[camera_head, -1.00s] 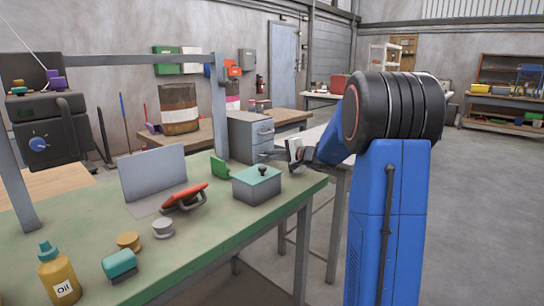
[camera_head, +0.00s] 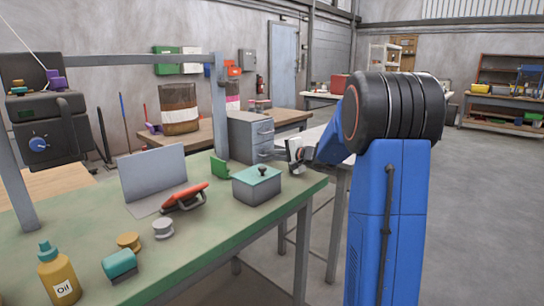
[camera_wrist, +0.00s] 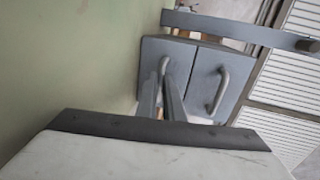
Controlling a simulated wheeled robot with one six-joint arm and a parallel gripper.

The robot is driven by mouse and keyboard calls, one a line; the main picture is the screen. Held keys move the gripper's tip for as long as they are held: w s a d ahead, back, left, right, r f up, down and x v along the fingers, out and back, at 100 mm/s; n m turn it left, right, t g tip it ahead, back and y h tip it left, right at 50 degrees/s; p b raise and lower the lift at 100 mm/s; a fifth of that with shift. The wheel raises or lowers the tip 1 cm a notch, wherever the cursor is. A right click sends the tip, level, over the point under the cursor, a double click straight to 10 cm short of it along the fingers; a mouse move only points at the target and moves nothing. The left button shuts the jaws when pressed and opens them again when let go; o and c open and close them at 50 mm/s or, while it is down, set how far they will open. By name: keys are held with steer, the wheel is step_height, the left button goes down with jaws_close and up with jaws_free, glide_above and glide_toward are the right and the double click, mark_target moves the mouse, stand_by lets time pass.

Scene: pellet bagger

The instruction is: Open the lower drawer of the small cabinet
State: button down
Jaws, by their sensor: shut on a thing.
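The small grey cabinet (camera_head: 240,136) stands on the green workbench near its back right corner, with two drawers facing right. In the wrist view its two drawer fronts lie side by side. The lower drawer (camera_wrist: 160,52) is the left one, nearest the green bench top, and the upper drawer (camera_wrist: 203,72) is to its right. Both look closed and about flush. The upper handle (camera_wrist: 217,92) is free. My gripper (camera_wrist: 161,82) is shut on the lower drawer's handle (camera_wrist: 164,64). In the head view my gripper (camera_head: 272,154) is at the cabinet's front, its fingertips small there.
A grey box with a teal lid and black knob (camera_head: 257,185) stands on the bench in front of the cabinet. A green block (camera_head: 220,167) is left of it. A grey frame post (camera_head: 219,105) rises beside the cabinet. Open floor lies to the right.

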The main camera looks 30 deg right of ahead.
stand_by(0.4)
steer(key=f+v, duration=0.1)
steer(key=v, duration=0.4)
steer(key=f+v, duration=0.1)
steer(key=v, duration=0.4)
steer(key=f+v, duration=0.1)
steer(key=v, duration=0.4)
steer(key=shift+s+d+f, duration=0.15)
steer(key=shift+s+f, duration=0.1)
steer(key=shift+s, duration=0.2)
steer(key=c, duration=1.9)
jaws_free()
steer(key=shift+s, duration=0.1)
steer(key=v, duration=1.7)
steer(key=shift+s+d+f, duration=0.1)
